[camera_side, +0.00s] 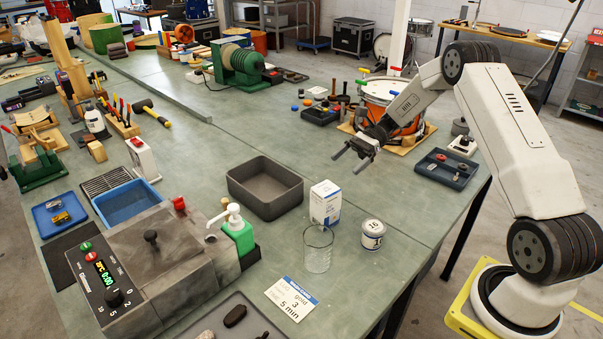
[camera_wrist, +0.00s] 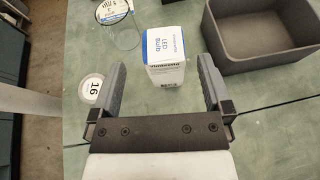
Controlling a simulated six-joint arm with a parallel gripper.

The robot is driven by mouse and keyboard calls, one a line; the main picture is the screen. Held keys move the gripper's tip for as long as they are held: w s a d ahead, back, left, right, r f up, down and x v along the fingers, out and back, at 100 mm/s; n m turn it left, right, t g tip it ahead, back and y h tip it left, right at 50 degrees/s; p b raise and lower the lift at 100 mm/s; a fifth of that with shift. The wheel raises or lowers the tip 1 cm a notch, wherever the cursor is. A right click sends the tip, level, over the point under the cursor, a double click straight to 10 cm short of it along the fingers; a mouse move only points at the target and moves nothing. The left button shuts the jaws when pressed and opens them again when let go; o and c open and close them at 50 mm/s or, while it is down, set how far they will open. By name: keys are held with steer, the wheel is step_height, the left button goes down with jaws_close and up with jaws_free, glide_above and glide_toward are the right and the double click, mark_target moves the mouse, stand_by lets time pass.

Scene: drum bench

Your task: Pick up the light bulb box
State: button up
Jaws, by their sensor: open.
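The light bulb box (camera_side: 325,204) is a small white carton with blue print, standing upright on the green bench in the side view. In the wrist view the box (camera_wrist: 166,58) shows "LED Bulb" lettering and appears beyond and between my fingertips. My gripper (camera_side: 351,158) is in the air above the bench, behind the box in the side view, with its two fingers apart and nothing between them. In the wrist view my gripper (camera_wrist: 161,75) is open, and its fingers do not visibly touch the box.
A glass beaker (camera_side: 318,250) stands just in front of the box. A white round container (camera_side: 373,234) stands to its right. An empty grey bin (camera_side: 264,208) is to its left. A green pump bottle (camera_side: 238,236) and a printed card (camera_side: 291,298) are nearby.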

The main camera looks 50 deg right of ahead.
mark_target(328, 187)
step_height(328, 187, down, 4)
steer(key=shift+r, duration=0.2)
steer(key=shift+x, duration=3.95)
steer(key=shift+r, duration=0.15)
steer(key=c, duration=1.3)
steer(key=shift+r, duration=0.2)
steer(key=shift+r, duration=0.5)
steer(key=s+a+r, duration=0.2)
steer(key=s+r, duration=0.9)
steer(key=s, duration=0.2)
steer(key=shift+s+r, duration=0.3)
steer(key=shift+s, duration=0.1)
